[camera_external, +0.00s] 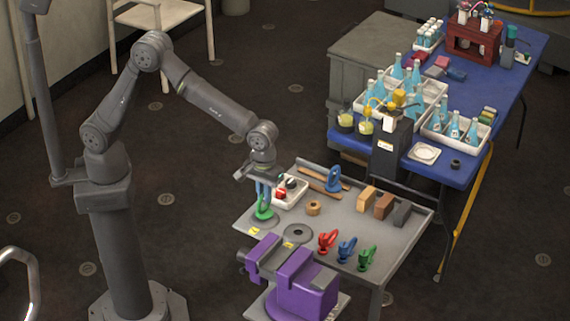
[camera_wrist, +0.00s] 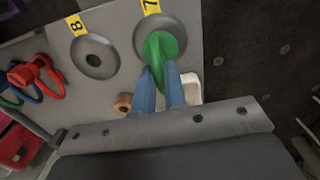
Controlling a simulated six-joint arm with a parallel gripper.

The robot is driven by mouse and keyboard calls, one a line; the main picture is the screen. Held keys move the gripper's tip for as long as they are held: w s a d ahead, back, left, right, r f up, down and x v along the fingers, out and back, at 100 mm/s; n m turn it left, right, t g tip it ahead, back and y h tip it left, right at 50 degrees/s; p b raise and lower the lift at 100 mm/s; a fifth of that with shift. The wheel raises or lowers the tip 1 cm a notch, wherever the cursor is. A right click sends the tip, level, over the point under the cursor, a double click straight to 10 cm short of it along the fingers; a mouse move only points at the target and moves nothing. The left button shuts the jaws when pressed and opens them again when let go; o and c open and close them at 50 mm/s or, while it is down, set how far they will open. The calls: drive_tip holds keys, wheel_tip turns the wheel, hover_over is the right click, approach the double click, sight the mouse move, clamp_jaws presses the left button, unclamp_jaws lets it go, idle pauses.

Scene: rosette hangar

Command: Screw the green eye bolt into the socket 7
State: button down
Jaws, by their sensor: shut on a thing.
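The green eye bolt (camera_external: 264,208) stands upright at socket 7 (camera_external: 262,225), near the front left corner of the grey table. My gripper (camera_external: 262,188) points down from above and its blue fingers are shut on the eye bolt's ring. In the wrist view the green eye bolt (camera_wrist: 160,46) lies over the round plate of socket 7 (camera_wrist: 184,27), next to a yellow label reading 7. My gripper's fingers (camera_wrist: 160,78) reach to it. The bolt's thread and the socket hole are hidden, so I cannot tell how deep it sits.
Socket 8 (camera_external: 297,233) is beside it and empty. Red (camera_external: 327,241), blue (camera_external: 347,249) and green (camera_external: 367,257) clamp-like pieces stand to the right. A purple vise (camera_external: 300,284) is in front. A white tray (camera_external: 289,192) and a wooden ring (camera_external: 313,208) lie close behind the gripper.

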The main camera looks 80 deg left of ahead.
drive_tip(key=shift+f, duration=0.4)
idle(1.1)
drive_tip(key=m, duration=0.5)
drive_tip(key=shift+m, duration=0.3)
drive_tip(key=m, duration=0.4)
drive_tip(key=shift+f, duration=0.1)
drive_tip(key=shift+m, duration=0.3)
drive_tip(key=shift+m, duration=0.9)
drive_tip(key=m, duration=0.6)
drive_tip(key=shift+f, duration=0.1)
drive_tip(key=shift+m, duration=0.8)
